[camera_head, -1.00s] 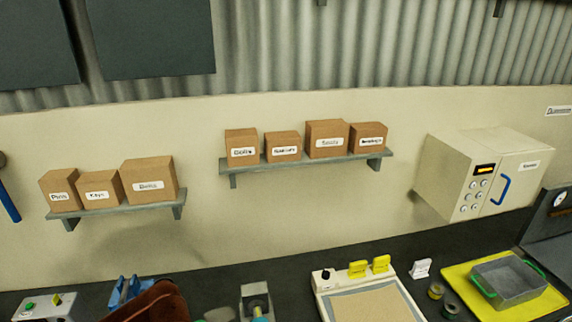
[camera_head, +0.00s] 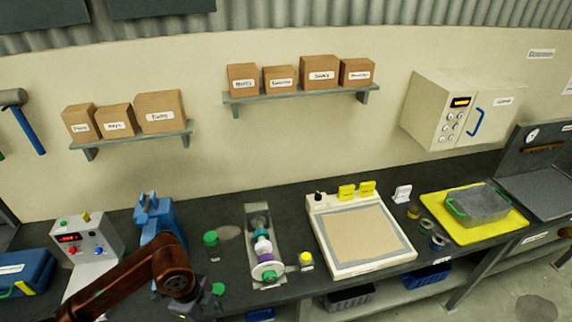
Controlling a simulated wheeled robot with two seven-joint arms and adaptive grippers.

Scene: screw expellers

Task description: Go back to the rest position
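My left arm (camera_head: 150,268) comes in from the lower left, brown, and bends down at a dark joint over the front of the worktop. Dark parts below that joint run to the bottom edge. The fingers cannot be made out there, so whether the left gripper is open or shut does not show. A small green piece (camera_head: 218,289) shows beside these dark parts; I cannot tell whether it touches them. My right arm and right gripper are out of view.
On the dark worktop (camera_head: 226,262) stand a grey control box (camera_head: 88,240), a blue vise-like tool (camera_head: 155,215), a green-capped bottle (camera_head: 211,244), a screw device (camera_head: 264,250), a framed board (camera_head: 362,238) and a yellow mat (camera_head: 505,234) with a grey tray (camera_head: 478,206). Shelves with boxes hang behind.

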